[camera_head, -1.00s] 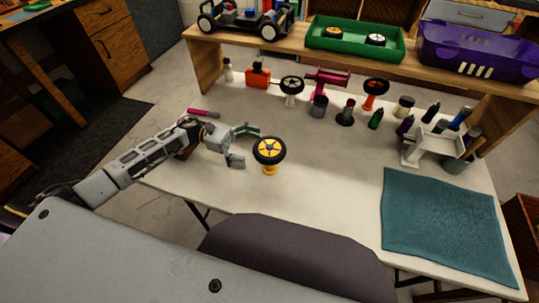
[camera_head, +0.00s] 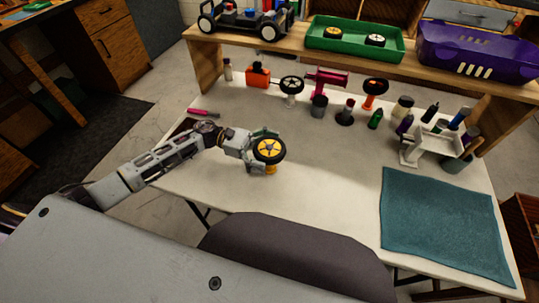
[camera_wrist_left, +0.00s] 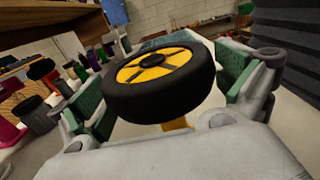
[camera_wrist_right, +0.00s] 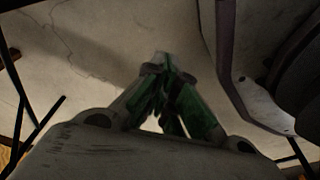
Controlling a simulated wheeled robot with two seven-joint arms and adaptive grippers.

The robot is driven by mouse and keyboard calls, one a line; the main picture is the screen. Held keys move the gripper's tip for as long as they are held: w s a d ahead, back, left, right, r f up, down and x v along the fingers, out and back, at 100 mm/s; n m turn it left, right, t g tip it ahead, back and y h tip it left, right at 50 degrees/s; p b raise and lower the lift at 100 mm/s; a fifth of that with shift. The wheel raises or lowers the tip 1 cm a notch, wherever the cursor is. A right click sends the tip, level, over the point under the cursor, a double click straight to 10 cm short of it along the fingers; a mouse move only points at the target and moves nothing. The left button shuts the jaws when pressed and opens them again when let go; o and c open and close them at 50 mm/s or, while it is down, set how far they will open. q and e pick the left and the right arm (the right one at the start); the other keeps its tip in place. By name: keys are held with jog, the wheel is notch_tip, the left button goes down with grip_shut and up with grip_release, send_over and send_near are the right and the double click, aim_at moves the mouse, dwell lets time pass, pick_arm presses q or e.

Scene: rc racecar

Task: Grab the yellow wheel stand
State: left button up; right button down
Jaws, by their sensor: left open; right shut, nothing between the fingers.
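The yellow wheel stand (camera_head: 270,170) stands on the white table and carries a black-tyred wheel with a yellow hub (camera_head: 269,150). In the left wrist view the wheel (camera_wrist_left: 160,84) fills the middle, and a small part of the yellow stand (camera_wrist_left: 178,124) shows beneath it. My left gripper (camera_head: 260,150) is at the wheel and stand, open. Its green-padded fingers (camera_wrist_left: 170,95) are on either side of them, and I cannot tell whether they touch. My right gripper (camera_wrist_right: 166,85) is shut and empty in the right wrist view, away from the stand.
A teal mat (camera_head: 440,228) lies at right. A dark chair back (camera_head: 290,255) is in front. A wooden shelf (camera_head: 330,60) spans the back.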

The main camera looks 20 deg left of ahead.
pick_arm(q)
jog(key=c, duration=0.8)
pick_arm(e)
jog(key=shift+w+a+r, duration=0.15)
jog(key=shift+a, duration=0.3)
jog(key=shift+d, duration=0.15)
pick_arm(q)
jog(key=shift+r, duration=0.6)
notch_tip(320, 180, up, 8)
jog(key=shift+f, duration=0.15)
jog(key=shift+r, duration=0.55)
pick_arm(e)
jog(key=shift+s+d+f, duration=0.15)
jog(key=shift+s+f, duration=0.1)
jog(key=shift+f, duration=0.2)
